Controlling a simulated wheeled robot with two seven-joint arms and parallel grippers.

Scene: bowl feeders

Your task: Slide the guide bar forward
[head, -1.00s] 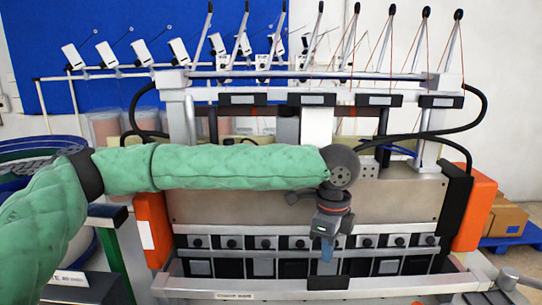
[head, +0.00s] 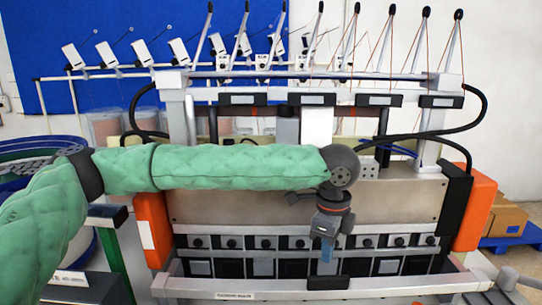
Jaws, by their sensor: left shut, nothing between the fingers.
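The guide bar appears to be the long pale rail (head: 420,284) across the front of the machine, with a small label near its left part and a black block (head: 328,283) at its middle. My left arm reaches across from the left, and my left gripper (head: 327,256) points down, shut and empty. Its blue-grey fingertips show just above and behind the black block. I cannot tell whether they touch the rail. My right gripper is not in view.
A row of black knobs (head: 265,242) on pale blocks lies behind the rail. Orange end covers (head: 153,228) (head: 476,213) flank the machine. A blue bowl (head: 25,165) stands at the left, and boxes (head: 507,220) sit on a blue pallet at the right.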

